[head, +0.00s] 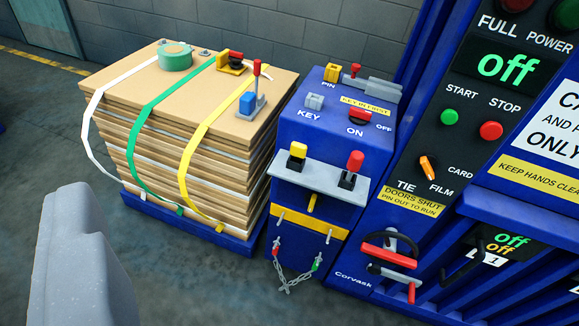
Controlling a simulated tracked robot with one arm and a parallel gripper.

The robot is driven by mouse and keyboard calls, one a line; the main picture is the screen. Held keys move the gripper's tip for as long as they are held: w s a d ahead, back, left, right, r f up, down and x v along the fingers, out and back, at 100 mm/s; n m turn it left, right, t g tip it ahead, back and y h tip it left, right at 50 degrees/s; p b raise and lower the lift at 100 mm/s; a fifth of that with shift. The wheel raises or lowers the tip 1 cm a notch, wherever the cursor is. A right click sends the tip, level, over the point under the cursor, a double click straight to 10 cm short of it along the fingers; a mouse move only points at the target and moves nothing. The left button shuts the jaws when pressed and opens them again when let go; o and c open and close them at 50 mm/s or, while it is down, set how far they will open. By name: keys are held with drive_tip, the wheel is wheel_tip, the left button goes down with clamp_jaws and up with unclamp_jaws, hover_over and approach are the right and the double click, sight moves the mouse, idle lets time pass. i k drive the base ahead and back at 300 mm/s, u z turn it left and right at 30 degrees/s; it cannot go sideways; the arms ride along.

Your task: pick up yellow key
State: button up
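A yellow-headed piece (298,151), which looks like the yellow key, stands upright in a black holder on a grey plate at the front of the blue control box (290,185). A red-headed piece (355,161) stands in a like holder to its right. A grey block (314,101) sits above the label KEY, and a yellow block (332,72) is above the label PIN. A grey part of my gripper (82,262) shows at the lower left, well apart from the box and empty on its visible side. Its other finger is not visible, so its opening is hidden.
A strapped cardboard stack (185,130) stands left of the box, with green tape (176,56), a yellow-and-red tool and a blue block with a red lever on top. A blue machine (440,120) with buttons stands close on the right.

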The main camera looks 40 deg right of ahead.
sight(299, 150)
drive_tip(key=z, duration=0.2)
drive_tip(key=i, duration=0.9)
drive_tip(key=u, duration=0.1)
